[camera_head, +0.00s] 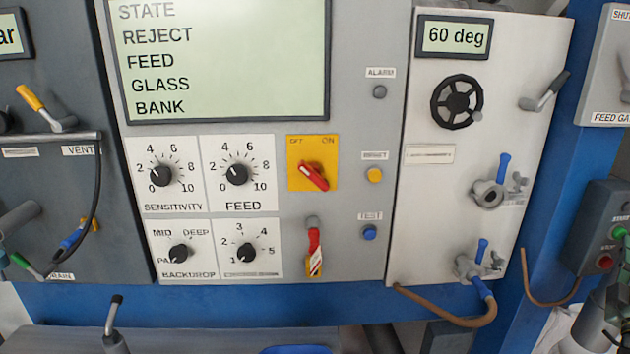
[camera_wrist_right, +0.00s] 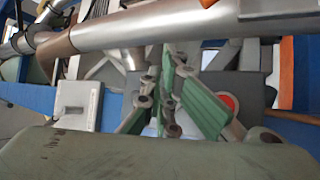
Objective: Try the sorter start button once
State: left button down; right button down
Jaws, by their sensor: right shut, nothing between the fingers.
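A dark grey button box (camera_head: 597,222) hangs on the blue post at the right edge of the head view. It carries a green button (camera_head: 619,232) with a partly cut-off label that seems to read START, and a red button (camera_head: 605,261) below it. My right gripper (camera_wrist_right: 172,90) has green finger pads and is shut and empty in the right wrist view. A red round button (camera_wrist_right: 228,100) shows partly behind its right finger; the green button cannot be made out there. Contact with the box cannot be told. My left gripper is not in view.
The grey panel (camera_head: 362,200) holds dials, a red switch (camera_head: 314,176), a yellow button (camera_head: 375,175) and a blue button (camera_head: 369,232). A white cabinet (camera_head: 520,110) with a black handwheel (camera_head: 457,101) stands beside it. A brown hose (camera_head: 450,318) hangs below. A metal pipe (camera_wrist_right: 150,32) crosses the wrist view.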

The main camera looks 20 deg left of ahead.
jog(key=shift+w, duration=0.25)
jog(key=shift+s, duration=0.1)
jog(key=shift+s+d+p, duration=0.3)
jog(key=shift+s+p, duration=0.15)
jog(key=shift+s, duration=0.4)
jog(key=s+p, duration=0.1)
jog(key=s+d+p, duration=0.1)
jog(key=s, duration=0.1)
jog(key=s+d+p, duration=0.1)
jog(key=s, duration=0.1)
jog(key=shift+s+d, duration=0.15)
jog(key=shift+s, duration=0.1)
dwell(0.7)
